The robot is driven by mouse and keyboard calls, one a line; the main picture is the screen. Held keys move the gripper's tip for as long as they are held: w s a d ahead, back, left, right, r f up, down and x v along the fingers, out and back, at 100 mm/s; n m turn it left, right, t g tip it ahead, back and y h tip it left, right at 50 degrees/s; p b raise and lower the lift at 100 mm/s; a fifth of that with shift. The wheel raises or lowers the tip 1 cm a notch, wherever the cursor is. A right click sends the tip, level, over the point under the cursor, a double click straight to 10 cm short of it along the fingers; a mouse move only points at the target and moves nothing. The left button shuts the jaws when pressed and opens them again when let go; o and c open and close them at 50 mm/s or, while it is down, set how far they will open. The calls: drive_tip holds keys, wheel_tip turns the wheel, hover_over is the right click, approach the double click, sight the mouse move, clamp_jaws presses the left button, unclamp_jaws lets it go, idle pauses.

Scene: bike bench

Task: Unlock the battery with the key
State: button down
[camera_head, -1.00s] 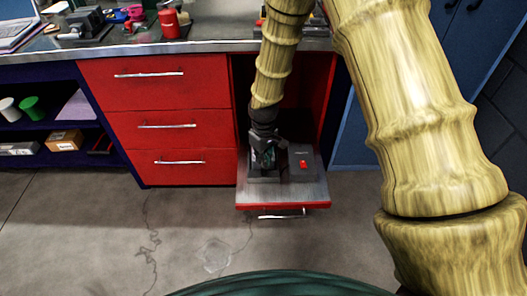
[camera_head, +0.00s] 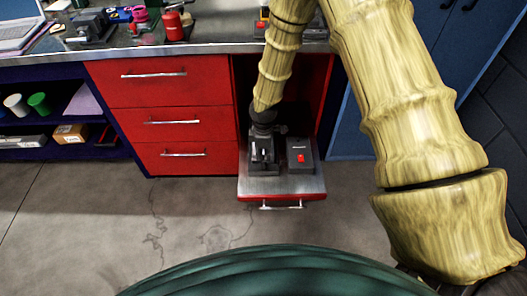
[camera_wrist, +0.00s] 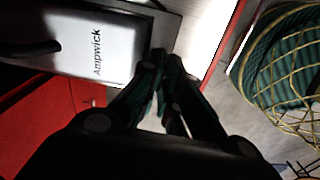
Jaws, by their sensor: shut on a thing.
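In the wrist view, a white battery (camera_wrist: 115,35) marked "Ampwick" sits in a dark holder (camera_wrist: 165,28). My gripper (camera_wrist: 158,60) has its fingertips together at the holder's edge, beside the battery's end. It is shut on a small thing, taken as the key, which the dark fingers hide. The lock is not clear to see. In the head view, my gripper (camera_head: 262,150) is low over the left of the pulled-out tray (camera_head: 285,186), in front of the dark holder. I cannot tell whether the key is in the lock.
A dark box with a red switch (camera_head: 301,157) stands on the tray, right of my gripper. Red drawers (camera_head: 180,128) are shut at the left. The worktop (camera_head: 190,50) above carries tools and a red can (camera_head: 173,27). The floor before the tray is clear.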

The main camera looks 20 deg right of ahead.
drive_tip(key=shift+n, duration=0.5)
drive_tip(key=c, duration=1.6)
unclamp_jaws()
drive_tip(key=shift+c, duration=0.2)
wheel_tip(320, 180, up, 12)
